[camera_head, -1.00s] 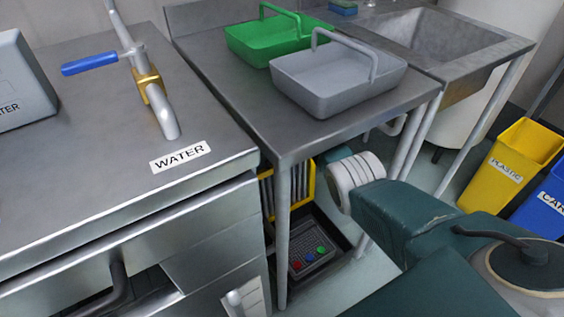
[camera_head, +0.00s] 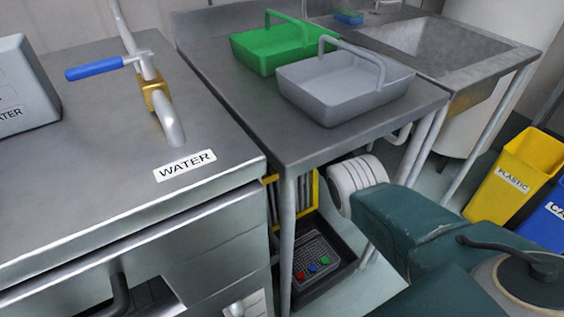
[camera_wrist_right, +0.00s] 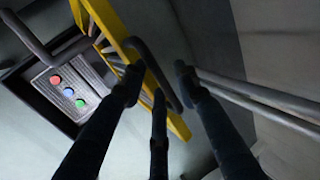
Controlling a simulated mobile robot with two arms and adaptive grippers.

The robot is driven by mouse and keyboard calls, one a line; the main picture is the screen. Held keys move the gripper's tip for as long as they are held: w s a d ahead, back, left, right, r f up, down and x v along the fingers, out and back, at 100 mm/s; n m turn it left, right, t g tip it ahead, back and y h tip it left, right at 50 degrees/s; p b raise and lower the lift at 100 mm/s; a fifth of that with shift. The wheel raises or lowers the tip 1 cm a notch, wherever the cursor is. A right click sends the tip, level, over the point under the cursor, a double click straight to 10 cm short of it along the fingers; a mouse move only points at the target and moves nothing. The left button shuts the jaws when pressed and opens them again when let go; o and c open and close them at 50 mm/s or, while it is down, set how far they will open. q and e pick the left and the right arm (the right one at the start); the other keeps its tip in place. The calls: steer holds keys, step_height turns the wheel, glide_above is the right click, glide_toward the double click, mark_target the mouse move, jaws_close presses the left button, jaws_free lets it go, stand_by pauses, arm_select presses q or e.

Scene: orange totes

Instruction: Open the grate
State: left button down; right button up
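The grate, a yellow frame with grey bars (camera_head: 315,186), stands under the metal table, partly hidden behind a table leg. In the right wrist view its yellow edge (camera_wrist_right: 122,34) runs diagonally, and a dark curved handle (camera_wrist_right: 172,90) sticks out from it. My right gripper (camera_wrist_right: 160,82) has its dark fingers spread, with the handle between them; I cannot tell whether they touch it. In the head view my right arm reaches under the table and its gripper is hidden. My left gripper is not in view.
A dark box with red, blue and green buttons (camera_head: 312,267) sits low beside the grate. Table legs (camera_head: 287,240) stand close by. A green basket (camera_head: 262,52) and a grey basket (camera_head: 330,103) are on the table (camera_head: 300,150). A yellow bin (camera_head: 508,185) stands right.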

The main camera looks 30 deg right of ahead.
steer(key=v, duration=0.7)
steer(key=shift+r, duration=0.15)
stand_by(0.4)
steer(key=shift+s, duration=0.2)
stand_by(0.3)
